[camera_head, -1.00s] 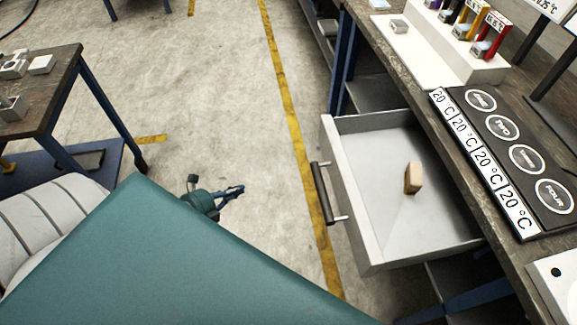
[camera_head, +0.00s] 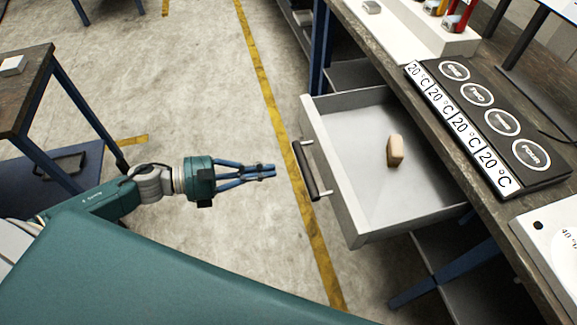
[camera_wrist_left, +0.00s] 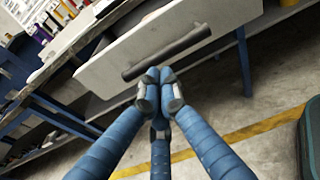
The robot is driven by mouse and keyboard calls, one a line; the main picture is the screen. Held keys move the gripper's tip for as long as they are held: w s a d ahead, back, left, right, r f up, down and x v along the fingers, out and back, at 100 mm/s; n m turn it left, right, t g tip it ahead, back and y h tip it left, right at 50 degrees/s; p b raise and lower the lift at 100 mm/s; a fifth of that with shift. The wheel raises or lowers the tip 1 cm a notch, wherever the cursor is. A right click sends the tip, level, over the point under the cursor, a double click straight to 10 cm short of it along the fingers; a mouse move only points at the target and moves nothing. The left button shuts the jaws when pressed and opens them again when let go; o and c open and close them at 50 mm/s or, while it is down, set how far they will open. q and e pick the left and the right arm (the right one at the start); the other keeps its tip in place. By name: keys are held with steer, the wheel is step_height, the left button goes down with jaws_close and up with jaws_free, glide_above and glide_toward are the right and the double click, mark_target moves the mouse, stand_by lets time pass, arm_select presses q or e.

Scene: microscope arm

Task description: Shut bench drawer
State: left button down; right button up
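The bench drawer (camera_head: 352,207) is pulled out from the workbench, with its inside open to view. A small tan block (camera_head: 395,151) stands in it. The dark bar handle (camera_head: 306,170) is on the drawer front. My left gripper (camera_head: 272,171) points at the handle from the left, a short gap away. Its blue fingers are closed together with nothing visible between them. In the left wrist view the fingertips (camera_wrist_left: 158,88) appear just below the handle (camera_wrist_left: 166,52) and the pale drawer front (camera_wrist_left: 118,62). My right gripper is not seen.
The workbench (camera_head: 520,217) carries a black plate with round labels (camera_head: 490,125) and a white rack (camera_head: 425,35). A second table (camera_head: 30,85) stands at the far left. The floor left of the drawer is clear, with a yellow line (camera_head: 262,90).

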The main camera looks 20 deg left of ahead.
mark_target(301, 166)
arm_select(q)
steer(key=p+x, duration=0.1)
steer(key=x, duration=0.4)
steer(key=shift+w+d+r, duration=0.1)
steer(key=shift+w+d, duration=0.05)
steer(key=shift+w, duration=0.1)
steer(key=shift+w+d+f, duration=0.2)
steer(key=shift+d+f, duration=0.05)
steer(key=shift+d, duration=0.1)
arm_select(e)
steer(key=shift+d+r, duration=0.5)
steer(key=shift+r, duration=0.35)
